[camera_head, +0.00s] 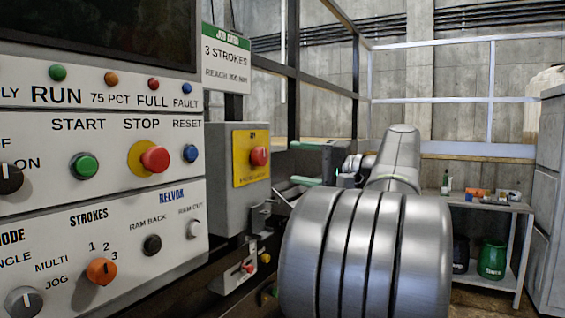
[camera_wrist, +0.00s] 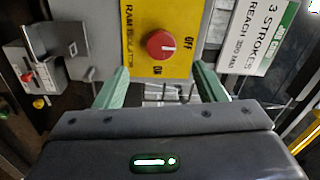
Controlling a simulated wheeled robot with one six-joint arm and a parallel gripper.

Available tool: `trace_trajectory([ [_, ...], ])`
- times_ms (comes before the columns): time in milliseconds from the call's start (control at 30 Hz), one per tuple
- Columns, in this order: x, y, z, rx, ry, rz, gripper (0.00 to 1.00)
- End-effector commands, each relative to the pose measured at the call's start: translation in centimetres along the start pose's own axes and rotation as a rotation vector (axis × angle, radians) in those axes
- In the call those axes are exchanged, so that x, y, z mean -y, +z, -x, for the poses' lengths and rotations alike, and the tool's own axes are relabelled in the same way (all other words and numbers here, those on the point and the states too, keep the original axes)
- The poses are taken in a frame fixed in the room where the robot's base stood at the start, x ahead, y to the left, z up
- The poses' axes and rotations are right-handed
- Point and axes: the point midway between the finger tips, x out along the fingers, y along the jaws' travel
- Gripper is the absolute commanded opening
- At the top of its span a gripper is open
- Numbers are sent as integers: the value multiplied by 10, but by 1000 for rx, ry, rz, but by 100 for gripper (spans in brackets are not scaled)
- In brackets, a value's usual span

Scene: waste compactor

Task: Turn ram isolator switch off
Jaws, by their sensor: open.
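The ram isolator switch is a round red knob (camera_wrist: 160,45) on a yellow plate (camera_wrist: 138,62) marked RAM ISOLATOR, OFF and ON. A small pale mark on its face seems to lie on the side toward the OFF lettering, but I cannot be sure. The knob also shows in the head view (camera_head: 259,156), on the grey box (camera_head: 226,187). My gripper (camera_wrist: 157,74) is open, with its green fingers wide apart and nothing between them. The knob lies ahead of the fingertips, apart from them. In the head view my gripper (camera_head: 301,163) is right of the knob.
A control panel (camera_head: 90,205) with knobs and a red stop button (camera_head: 155,159) stands left of the box. A sign (camera_head: 226,60) hangs above the box. A metal bracket (camera_head: 245,275) with a small red part sits below. A bench (camera_head: 478,203) stands behind at right.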

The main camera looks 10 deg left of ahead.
Motion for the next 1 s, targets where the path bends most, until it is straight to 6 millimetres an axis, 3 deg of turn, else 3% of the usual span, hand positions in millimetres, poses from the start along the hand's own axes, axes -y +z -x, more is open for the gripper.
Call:
trace_trajectory([
  [200,0,-1,35,-3,1,0,64],
  [400,0,0,48,0,0,0,64],
  [800,0,0,48,1,0,0,64],
  [1000,0,0,33,3,0,0,64],
])
